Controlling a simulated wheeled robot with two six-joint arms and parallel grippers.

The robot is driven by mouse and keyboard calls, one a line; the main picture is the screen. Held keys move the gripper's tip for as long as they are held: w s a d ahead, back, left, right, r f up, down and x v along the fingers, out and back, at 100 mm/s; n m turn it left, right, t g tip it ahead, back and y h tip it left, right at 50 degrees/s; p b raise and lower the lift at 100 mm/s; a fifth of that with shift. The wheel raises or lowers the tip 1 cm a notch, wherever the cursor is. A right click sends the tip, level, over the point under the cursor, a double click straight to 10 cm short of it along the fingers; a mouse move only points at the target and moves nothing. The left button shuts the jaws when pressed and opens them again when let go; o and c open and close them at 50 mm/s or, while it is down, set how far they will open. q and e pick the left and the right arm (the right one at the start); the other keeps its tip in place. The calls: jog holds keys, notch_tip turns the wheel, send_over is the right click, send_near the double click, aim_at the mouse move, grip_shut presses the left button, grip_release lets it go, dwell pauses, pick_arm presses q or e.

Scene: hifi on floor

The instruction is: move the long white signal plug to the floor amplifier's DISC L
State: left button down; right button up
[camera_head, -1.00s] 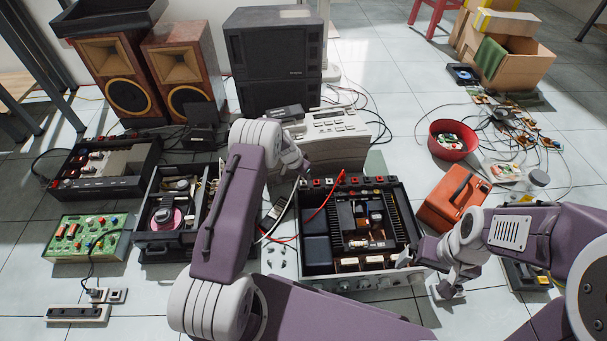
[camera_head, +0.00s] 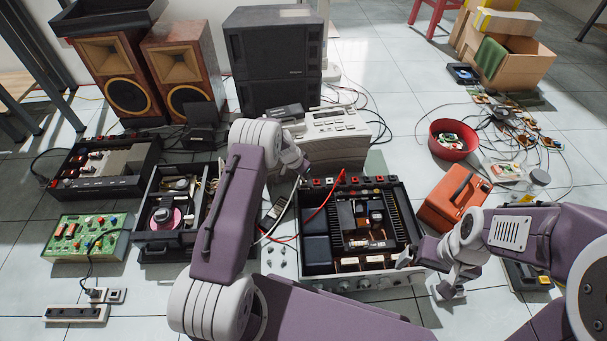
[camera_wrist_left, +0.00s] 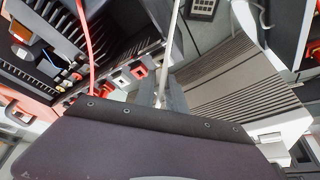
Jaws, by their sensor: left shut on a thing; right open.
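The floor amplifier (camera_head: 311,268) is an open dark chassis in the middle of the floor. Red and white sockets line its back edge; a few sockets (camera_wrist_left: 130,76) also show in the left wrist view. I cannot read their labels, DISC L included. My left gripper (camera_head: 302,168) is over the amplifier's back left corner. It is shut on the long white signal plug (camera_wrist_left: 162,94), whose white lead (camera_wrist_left: 172,50) runs up the left wrist view. The plug's tip is hidden, so I cannot tell whether it touches a socket. My right gripper (camera_head: 424,278) is open and empty by the amplifier's front right corner.
A red lead (camera_head: 316,204) crosses the amplifier's left side. A grey ribbed-top unit (camera_head: 335,150) stands behind it. An orange toolbox (camera_head: 450,205) and red bowl (camera_head: 436,150) are at right. Another open unit (camera_head: 163,240) is left.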

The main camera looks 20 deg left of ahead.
pick_arm(q)
jog(key=shift+f+b, duration=0.6)
jog(key=shift+f, duration=0.05)
dwell(0.4)
jog(key=shift+f+b, duration=0.2)
jog(key=shift+b, duration=0.35)
dwell(2.1)
jog(key=c, duration=1.3)
grip_release()
jog(key=p+v, duration=0.5)
jog(key=v, duration=0.4)
jog(key=shift+p, duration=0.35)
jog(key=shift+r+p, duration=1.7)
jog(key=shift+r, duration=0.85)
